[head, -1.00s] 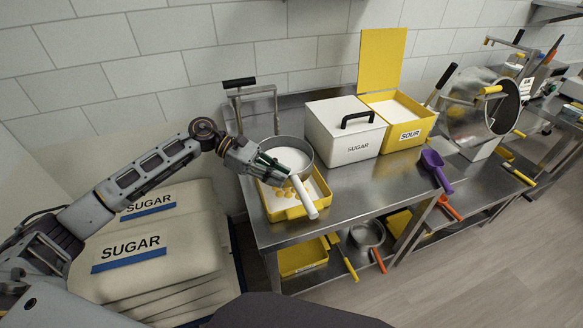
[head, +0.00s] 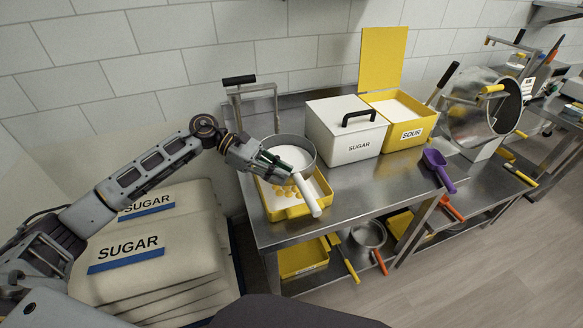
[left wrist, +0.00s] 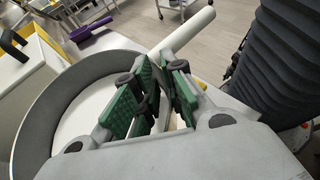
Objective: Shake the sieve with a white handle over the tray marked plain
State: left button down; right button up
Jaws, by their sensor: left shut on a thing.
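The sieve is a round grey pan (head: 291,141) with white powder inside and a white handle (head: 309,197) pointing toward the front. Several yellow gummies (head: 284,190) lie on white in the tray. No marking on this tray can be read. My right gripper is not in view.
A white SUGAR bin (head: 339,146) and a yellow SOUR bin (head: 404,139) with its lid up stand right of the sieve. A purple scoop (head: 438,168) lies further right. Sugar sacks (head: 150,255) are stacked below my left arm. A metal frame with a black handle (head: 239,80) stands behind.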

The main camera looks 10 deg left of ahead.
pick_arm(q)
jog(key=shift+s+a, duration=0.25)
jog(key=shift+a, duration=0.1)
jog(key=shift+w+d+r, duration=0.1)
jog(key=shift+w+d+b, duration=0.2)
jog(key=shift+w+d, duration=0.15)
jog(key=shift+d, duration=0.35)
jog(key=shift+w+d+b, duration=0.15)
jog(key=shift+w+d, duration=0.2)
jog(key=shift+d, duration=0.3)
jog(key=shift+s+a, duration=0.1)
jog(key=shift+a, duration=0.05)
jog(key=shift+s+a+b, duration=0.25)
jog(key=shift+a+b, duration=0.15)
jog(key=shift+a, duration=0.05)
jog(key=shift+s+a+b, duration=0.4)
jog(key=shift+a, duration=0.45)
jog(key=shift+d, duration=0.1)
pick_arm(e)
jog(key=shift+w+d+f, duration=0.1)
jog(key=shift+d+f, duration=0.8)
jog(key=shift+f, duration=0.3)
